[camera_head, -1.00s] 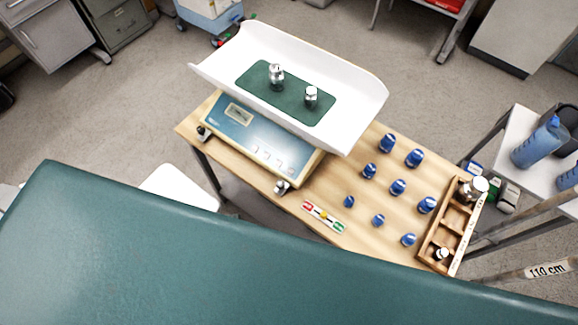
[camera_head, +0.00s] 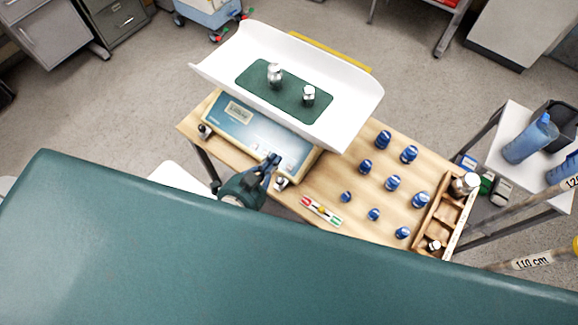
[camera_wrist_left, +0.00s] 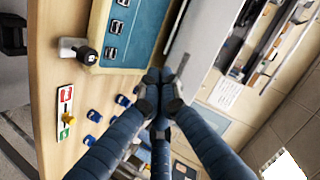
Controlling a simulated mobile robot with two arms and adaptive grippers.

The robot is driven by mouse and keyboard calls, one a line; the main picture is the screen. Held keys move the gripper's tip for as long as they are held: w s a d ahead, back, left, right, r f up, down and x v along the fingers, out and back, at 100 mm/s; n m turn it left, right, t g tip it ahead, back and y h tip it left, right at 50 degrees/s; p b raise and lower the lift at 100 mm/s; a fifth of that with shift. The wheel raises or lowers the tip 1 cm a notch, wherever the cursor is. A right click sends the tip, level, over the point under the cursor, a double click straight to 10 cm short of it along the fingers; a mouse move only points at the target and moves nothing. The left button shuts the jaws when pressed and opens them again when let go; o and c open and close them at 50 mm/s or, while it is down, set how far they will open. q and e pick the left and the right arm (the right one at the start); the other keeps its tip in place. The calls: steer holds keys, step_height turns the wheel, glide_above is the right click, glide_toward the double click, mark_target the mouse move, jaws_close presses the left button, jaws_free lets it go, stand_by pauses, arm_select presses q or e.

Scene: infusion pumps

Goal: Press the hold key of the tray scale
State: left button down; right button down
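The tray scale (camera_head: 232,128) stands on a wooden table, with a blue front panel, a small display (camera_head: 238,111) and a white tray (camera_head: 225,62) on top. Its keys lie at the panel's right part, partly covered by my left gripper in the head view. The left wrist view shows several square keys (camera_wrist_left: 112,52) on the blue panel. My left gripper (camera_head: 270,160) is over the panel's front right corner; its fingertips (camera_wrist_left: 160,76) are together and hold nothing. In the wrist view they appear beside the panel, and I cannot tell their height above it. My right gripper is not in view.
Two metal weights (camera_head: 274,75) stand on the tray's green mat (camera_head: 290,97). A green padded couch (camera_head: 120,240) fills the foreground. A yellow strip (camera_head: 335,54) shows behind the tray.

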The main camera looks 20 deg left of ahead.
mark_target(289, 168)
arm_select(q)
steer(key=shift+s+d+m+h, duration=0.15)
steer(key=shift+d+m+h, duration=0.35)
steer(key=shift+d, duration=0.3)
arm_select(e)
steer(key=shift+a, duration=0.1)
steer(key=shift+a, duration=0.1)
